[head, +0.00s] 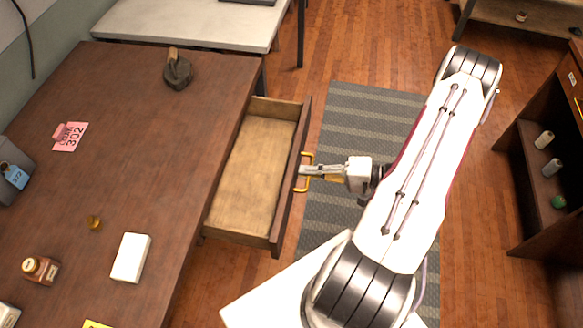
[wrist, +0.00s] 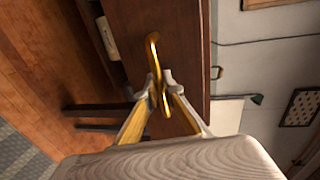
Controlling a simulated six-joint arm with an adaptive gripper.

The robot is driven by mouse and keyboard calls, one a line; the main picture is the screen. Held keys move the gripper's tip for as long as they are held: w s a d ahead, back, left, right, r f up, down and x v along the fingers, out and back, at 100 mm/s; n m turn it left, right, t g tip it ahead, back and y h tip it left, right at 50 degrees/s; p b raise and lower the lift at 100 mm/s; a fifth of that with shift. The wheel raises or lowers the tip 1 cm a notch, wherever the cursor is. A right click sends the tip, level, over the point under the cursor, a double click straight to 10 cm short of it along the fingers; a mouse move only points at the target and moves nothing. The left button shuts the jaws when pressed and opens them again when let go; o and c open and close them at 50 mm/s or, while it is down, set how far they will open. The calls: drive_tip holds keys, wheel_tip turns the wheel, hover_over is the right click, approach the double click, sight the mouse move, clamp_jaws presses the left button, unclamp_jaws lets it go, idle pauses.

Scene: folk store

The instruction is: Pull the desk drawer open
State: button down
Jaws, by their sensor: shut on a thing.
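The desk drawer (head: 255,168) is pulled out from the right side of the dark brown desk (head: 140,130). Its bare wooden inside shows empty in the head view. A golden handle (head: 308,172) sits on the drawer's front panel. My gripper (head: 309,171) is at the handle, reaching in from the right. In the wrist view the fingertips (wrist: 160,84) are closed around the handle's bar (wrist: 153,55), with the drawer front (wrist: 180,50) just behind it.
On the desk are an old iron (head: 177,70), a pink tag (head: 70,136), a white box (head: 131,257) and a brown jar (head: 40,269). A striped rug (head: 345,115) lies on the floor right of the drawer. A dark shelf (head: 530,180) stands at the far right.

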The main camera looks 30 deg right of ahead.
drive_tip(key=shift+f+v, duration=0.2)
drive_tip(key=shift+v, duration=0.7)
drive_tip(key=shift+f+v, duration=0.2)
drive_tip(key=shift+v, duration=0.7)
drive_tip(key=shift+f+v, duration=0.2)
drive_tip(key=shift+v, duration=0.75)
drive_tip(key=c, duration=2.4)
unclamp_jaws()
drive_tip(key=shift+c, duration=0.2)
drive_tip(key=shift+s+d, duration=0.15)
drive_tip(key=v, duration=1.1)
drive_tip(key=shift+s+d, duration=0.25)
drive_tip(key=shift+s, duration=0.05)
